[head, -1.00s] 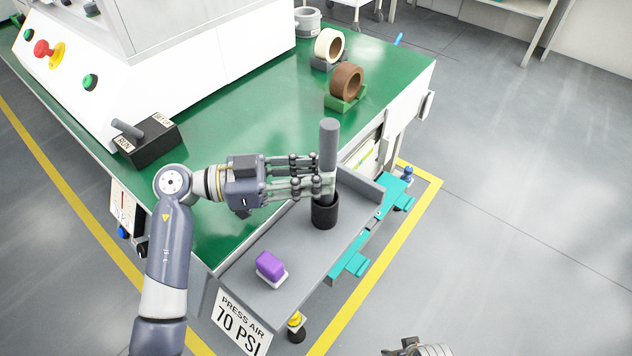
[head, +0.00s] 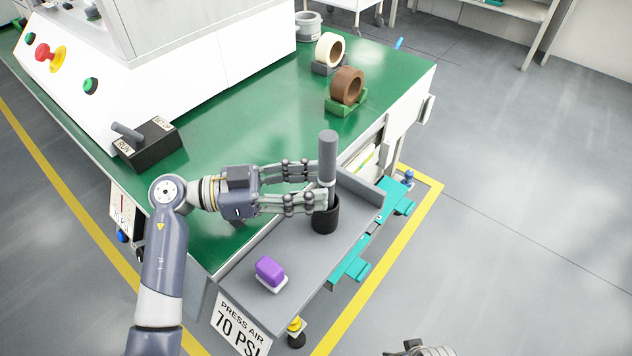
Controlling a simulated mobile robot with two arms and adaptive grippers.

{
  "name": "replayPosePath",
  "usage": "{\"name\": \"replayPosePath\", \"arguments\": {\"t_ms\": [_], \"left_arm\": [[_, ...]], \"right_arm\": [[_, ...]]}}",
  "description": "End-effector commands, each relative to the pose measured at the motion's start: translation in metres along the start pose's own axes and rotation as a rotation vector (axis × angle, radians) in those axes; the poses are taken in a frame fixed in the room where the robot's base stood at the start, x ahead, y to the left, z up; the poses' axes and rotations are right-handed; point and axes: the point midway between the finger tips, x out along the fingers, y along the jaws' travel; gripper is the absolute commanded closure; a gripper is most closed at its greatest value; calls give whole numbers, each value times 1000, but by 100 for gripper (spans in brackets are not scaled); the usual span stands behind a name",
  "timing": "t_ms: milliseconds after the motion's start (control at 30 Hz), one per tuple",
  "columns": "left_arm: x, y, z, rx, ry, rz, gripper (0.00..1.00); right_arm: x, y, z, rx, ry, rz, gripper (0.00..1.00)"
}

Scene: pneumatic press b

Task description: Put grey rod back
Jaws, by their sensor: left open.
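The grey rod (head: 327,158) stands upright with its lower end inside the black cup (head: 325,221) on the grey side shelf (head: 287,240). My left gripper (head: 322,187) is open, with its fingers spread at the near left side of the rod, one set higher and one lower. I cannot tell whether a finger touches the rod. My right gripper (head: 420,348) shows only in part at the bottom edge, and its fingers cannot be made out.
A purple block (head: 269,269) on a white base sits on the shelf. Brown (head: 347,86) and cream (head: 329,48) tape rolls stand on the green table (head: 230,115). A black RUN switch box (head: 148,143) is at left. Open floor lies to the right.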

Motion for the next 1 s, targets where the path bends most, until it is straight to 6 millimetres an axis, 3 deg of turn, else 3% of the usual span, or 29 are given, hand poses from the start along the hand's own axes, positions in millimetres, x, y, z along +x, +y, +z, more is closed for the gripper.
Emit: {"name": "replayPosePath", "arguments": {"t_ms": [300,500,1000], "left_arm": [[-68,0,1,-1,-7,-2,57],[-97,0,0,0,-4,0,57],[-106,0,0,1,-1,0,57]], "right_arm": [[18,0,10,-2,-12,0,54],[24,0,14,-3,-17,0,54],[27,-1,16,-3,-18,-2,54]]}}
